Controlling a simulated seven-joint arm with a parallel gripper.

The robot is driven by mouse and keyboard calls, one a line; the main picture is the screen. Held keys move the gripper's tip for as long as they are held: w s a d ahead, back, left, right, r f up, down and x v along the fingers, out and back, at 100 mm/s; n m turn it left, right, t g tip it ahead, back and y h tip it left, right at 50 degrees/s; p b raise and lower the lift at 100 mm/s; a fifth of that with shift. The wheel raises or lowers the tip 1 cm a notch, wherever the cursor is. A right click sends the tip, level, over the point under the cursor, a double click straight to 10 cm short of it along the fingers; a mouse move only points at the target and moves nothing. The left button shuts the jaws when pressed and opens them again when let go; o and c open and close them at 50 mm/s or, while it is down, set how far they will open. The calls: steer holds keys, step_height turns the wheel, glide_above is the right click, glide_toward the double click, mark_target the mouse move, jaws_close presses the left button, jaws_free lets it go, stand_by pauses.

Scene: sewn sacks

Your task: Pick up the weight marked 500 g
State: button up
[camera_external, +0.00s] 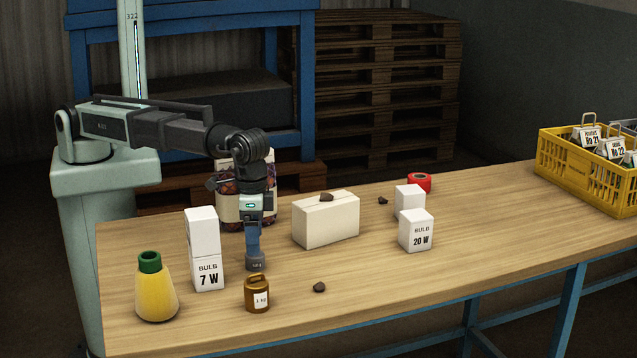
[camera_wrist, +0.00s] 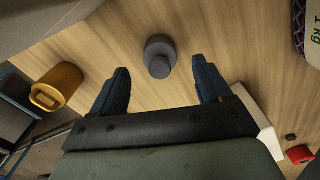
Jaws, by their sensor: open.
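A small dark grey weight (camera_external: 256,264) stands on the table directly below my gripper (camera_external: 253,243); its label is too small to read surely. In the wrist view the grey weight (camera_wrist: 161,48) shows from above, its round knob towards me, between and slightly beyond the two blue fingertips. My gripper (camera_wrist: 160,72) is open and empty, fingers pointing down on either side of the weight's line. A larger brass weight marked 1 kg (camera_external: 257,297) stands just in front of it; it also shows at left in the wrist view (camera_wrist: 58,85).
White bulb boxes (camera_external: 208,273) and a yellow bottle (camera_external: 157,292) stand left. A patterned sack (camera_external: 231,207) is behind my gripper. A cream block (camera_external: 327,222), a 20 W bulb box (camera_external: 416,232), red tape (camera_external: 420,181) and a yellow crate (camera_external: 560,180) are right. The front right is clear.

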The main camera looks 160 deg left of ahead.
mark_target(256, 263)
steer(key=shift+f, duration=1.95)
steer(key=shift+c, duration=0.3)
jaws_close()
